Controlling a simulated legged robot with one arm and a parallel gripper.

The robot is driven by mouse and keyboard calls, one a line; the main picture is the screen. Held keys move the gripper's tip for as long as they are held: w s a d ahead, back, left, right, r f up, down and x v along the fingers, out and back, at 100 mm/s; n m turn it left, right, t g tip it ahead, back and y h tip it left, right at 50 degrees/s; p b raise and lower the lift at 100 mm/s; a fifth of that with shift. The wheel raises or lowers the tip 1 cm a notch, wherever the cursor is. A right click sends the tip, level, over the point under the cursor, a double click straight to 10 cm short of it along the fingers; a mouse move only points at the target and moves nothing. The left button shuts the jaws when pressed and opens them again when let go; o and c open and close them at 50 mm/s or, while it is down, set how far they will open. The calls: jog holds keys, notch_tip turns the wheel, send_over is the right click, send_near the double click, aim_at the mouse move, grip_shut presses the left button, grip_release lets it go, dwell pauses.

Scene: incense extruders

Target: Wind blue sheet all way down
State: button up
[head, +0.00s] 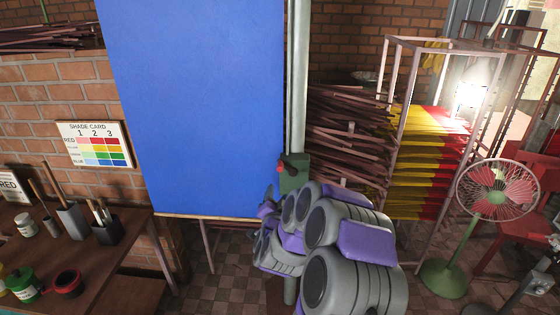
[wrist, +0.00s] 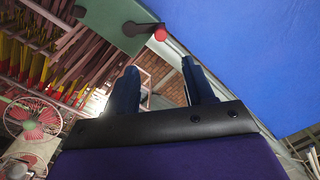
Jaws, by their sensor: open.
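The blue sheet (head: 195,105) hangs flat on the left in the head view, with a thin bar (head: 215,217) along its lower edge. It also fills the upper right of the wrist view (wrist: 250,50). A green winder box (head: 294,174) sits on a pale upright pole (head: 298,80) at the sheet's right edge. Its crank has a red knob (head: 282,168). In the wrist view the knob (wrist: 160,34) shows beyond and above the fingertips of my gripper (wrist: 160,84). My gripper is open and empty, apart from the knob. My arm hides the lower pole.
A wooden bench (head: 100,270) with pots and brushes stands at lower left. A shade card (head: 94,144) hangs on the brick wall. Behind my arm are stacked sticks (head: 345,140), a rack of red and yellow bundles (head: 415,160) and a standing fan (head: 497,190).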

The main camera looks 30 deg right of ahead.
aim_at(280, 171)
jog(key=b+x, duration=0.2)
jog(key=x, duration=1.5)
jog(key=shift+w, duration=0.15)
jog(key=shift+c, duration=0.4)
jog(key=shift+f, duration=0.1)
grip_shut()
